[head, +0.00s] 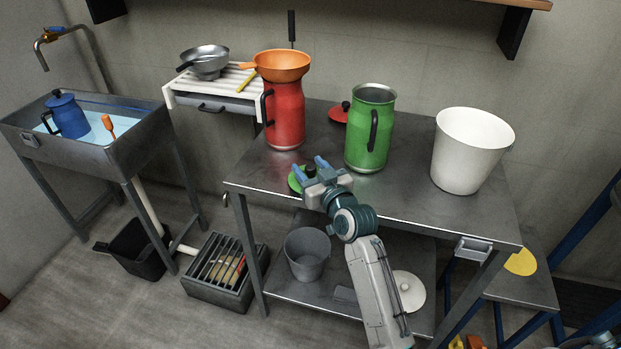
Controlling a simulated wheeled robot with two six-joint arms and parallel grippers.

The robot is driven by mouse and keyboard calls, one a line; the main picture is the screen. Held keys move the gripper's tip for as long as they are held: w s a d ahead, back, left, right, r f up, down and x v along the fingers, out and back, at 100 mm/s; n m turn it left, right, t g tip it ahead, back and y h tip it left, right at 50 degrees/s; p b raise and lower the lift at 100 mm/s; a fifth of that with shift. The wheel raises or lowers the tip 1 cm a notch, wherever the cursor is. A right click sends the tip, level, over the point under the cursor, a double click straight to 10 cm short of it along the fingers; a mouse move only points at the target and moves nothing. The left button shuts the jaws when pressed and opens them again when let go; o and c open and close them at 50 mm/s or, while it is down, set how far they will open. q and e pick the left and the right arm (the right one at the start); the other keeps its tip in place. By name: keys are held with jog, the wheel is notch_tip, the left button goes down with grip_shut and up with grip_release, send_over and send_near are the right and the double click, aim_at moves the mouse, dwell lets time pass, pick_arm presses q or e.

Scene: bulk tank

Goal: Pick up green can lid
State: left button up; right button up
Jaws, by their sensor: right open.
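The green can lid (295,184) lies on the metal table near its front left edge, with a dark knob on top. My right gripper (316,166) is open at the lid, its blue fingers close to the knob. The gripper hides part of the lid, and I cannot tell whether the fingers touch it. The green can (369,135) stands upright and open behind and to the right of the gripper.
A red can (284,118) with an orange pan (281,66) on top stands behind the gripper. A red lid (339,112) lies farther back. A white bucket (468,150) stands at the right. The tabletop (405,195) between gripper and bucket is clear.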

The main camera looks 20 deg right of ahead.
aim_at(311, 167)
jog(key=shift+s, duration=0.1)
jog(key=c, duration=1)
pick_arm(q)
jog(key=shift+s, duration=0.1)
pick_arm(e)
jog(key=shift+c, duration=0.2)
